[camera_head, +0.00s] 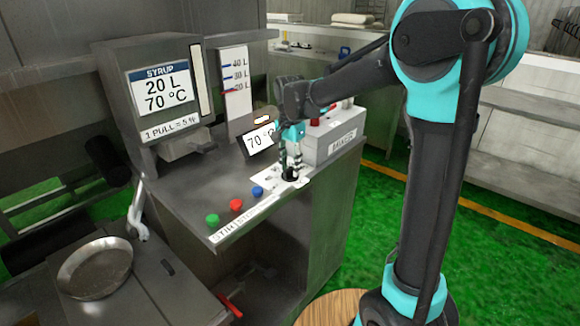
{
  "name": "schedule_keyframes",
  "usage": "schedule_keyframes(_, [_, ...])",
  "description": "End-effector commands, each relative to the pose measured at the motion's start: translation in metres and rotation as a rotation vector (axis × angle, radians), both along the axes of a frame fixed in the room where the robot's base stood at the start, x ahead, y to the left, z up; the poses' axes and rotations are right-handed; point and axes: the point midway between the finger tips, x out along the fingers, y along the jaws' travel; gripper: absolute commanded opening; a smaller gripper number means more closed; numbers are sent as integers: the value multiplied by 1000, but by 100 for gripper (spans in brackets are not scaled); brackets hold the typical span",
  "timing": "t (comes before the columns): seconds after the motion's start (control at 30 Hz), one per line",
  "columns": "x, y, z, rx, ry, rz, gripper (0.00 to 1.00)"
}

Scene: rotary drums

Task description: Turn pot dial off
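My gripper (289,163) points down over the right part of the steel control panel. Its fingertips are at a small dark round knob (289,176) on a white plate (265,181), which looks like the dial. The fingers hide part of the knob. I cannot tell whether they grip it, touch it or stand just above it. The dial's setting and markings are too small to read.
Green (212,219), red (236,205) and blue (257,191) buttons line the panel's front. The syrup unit (150,90) rises at left; a round pan (95,268) lies lower left.

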Motion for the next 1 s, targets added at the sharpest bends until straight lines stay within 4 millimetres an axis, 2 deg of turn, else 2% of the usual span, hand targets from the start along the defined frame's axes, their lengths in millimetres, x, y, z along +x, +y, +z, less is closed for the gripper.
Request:
schedule_keyframes(0.33, [0,0,-4,0,0,0,36])
schedule_keyframes(0.63, [0,0,-4,0,0,0,0])
schedule_keyframes(1.0, [0,0,-4,0,0,23,0])
